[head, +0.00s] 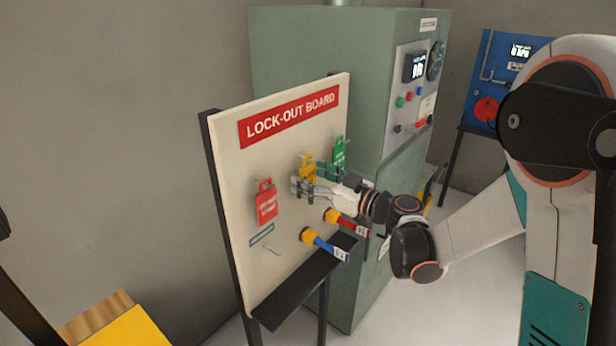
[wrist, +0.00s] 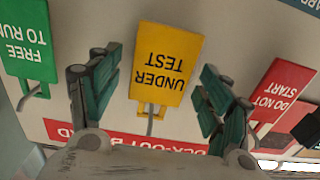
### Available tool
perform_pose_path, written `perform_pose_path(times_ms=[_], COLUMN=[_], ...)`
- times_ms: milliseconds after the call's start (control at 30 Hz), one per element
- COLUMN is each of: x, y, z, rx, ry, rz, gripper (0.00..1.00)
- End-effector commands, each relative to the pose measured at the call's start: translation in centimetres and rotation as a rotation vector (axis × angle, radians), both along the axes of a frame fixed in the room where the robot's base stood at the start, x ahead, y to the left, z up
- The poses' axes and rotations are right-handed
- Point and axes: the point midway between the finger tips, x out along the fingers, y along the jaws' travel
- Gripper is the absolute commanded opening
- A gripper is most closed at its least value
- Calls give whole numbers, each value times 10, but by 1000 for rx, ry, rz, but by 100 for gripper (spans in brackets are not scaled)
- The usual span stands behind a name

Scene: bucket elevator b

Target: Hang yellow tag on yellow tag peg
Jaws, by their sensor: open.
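The yellow tag (head: 306,167) reading "UNDER TEST" is on the lock-out board (head: 233,190), between the red and green tags. In the wrist view, where the picture is upside down, the yellow tag (wrist: 168,65) appears to hang by its slotted end on a thin metal peg (wrist: 150,122). My gripper (head: 308,187) is at the board, in front of the tag's lower part. In the wrist view, my gripper (wrist: 160,88) is open, with one finger on each side of the tag and gaps between. Nothing is held.
The red tag (head: 265,204) and green tag (head: 339,153) hang on either side. A green cabinet (head: 300,60) stands behind the board.

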Motion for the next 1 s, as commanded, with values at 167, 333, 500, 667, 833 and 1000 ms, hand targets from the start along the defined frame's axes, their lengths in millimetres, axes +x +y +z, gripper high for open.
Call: perform_pose_path(times_ms=[167, 333, 500, 667, 833, 1000], x=[-20, -41, -57, -65, -76, -100], y=[-28, -55, -75, -83, -79, -73], z=[0, 0, 0, 0, -5, -19], rx=[0, 0, 0, -1, -32, -106], ry=[0, 0, 0, 3, 81, 256], rz=[-5, -5, -3, -1, -1, -25], gripper=[72, 72, 72, 72, 72, 72])
